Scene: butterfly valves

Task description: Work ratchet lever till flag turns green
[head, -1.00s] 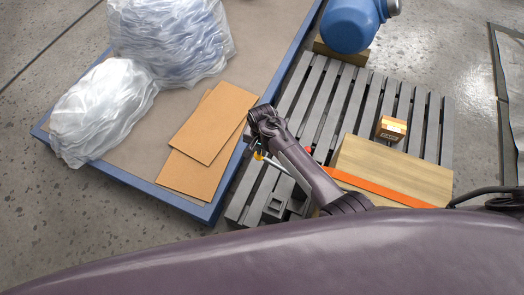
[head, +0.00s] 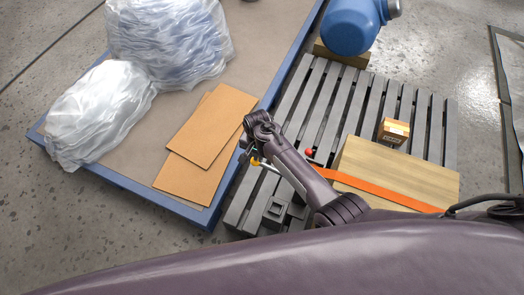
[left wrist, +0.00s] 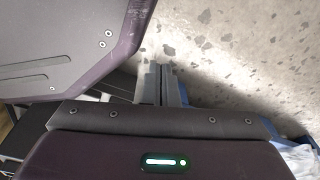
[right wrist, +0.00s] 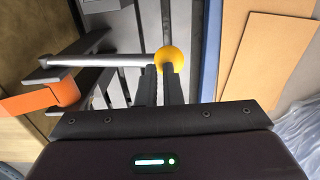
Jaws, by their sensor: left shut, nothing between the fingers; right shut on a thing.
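The ratchet lever (right wrist: 105,61) is a grey rod with a yellow ball knob (right wrist: 170,60) at its end. My right gripper (right wrist: 161,84) is shut on the lever at the knob end. In the head view it is mostly hidden behind my wrist, by the yellow knob (head: 255,163) at the pallet's left edge. A small red ball (head: 308,152) shows beside my forearm; I cannot tell whether it is the flag. No green flag is visible. My left gripper (left wrist: 162,82) is shut and empty over speckled floor, outside the head view.
An orange strap (head: 372,190) crosses a wooden block (head: 400,165) on the grey slatted pallet (head: 318,115). A blue-rimmed platform (head: 205,215) holding cardboard sheets (head: 207,125) and wrapped bundles (head: 165,40) lies close left.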

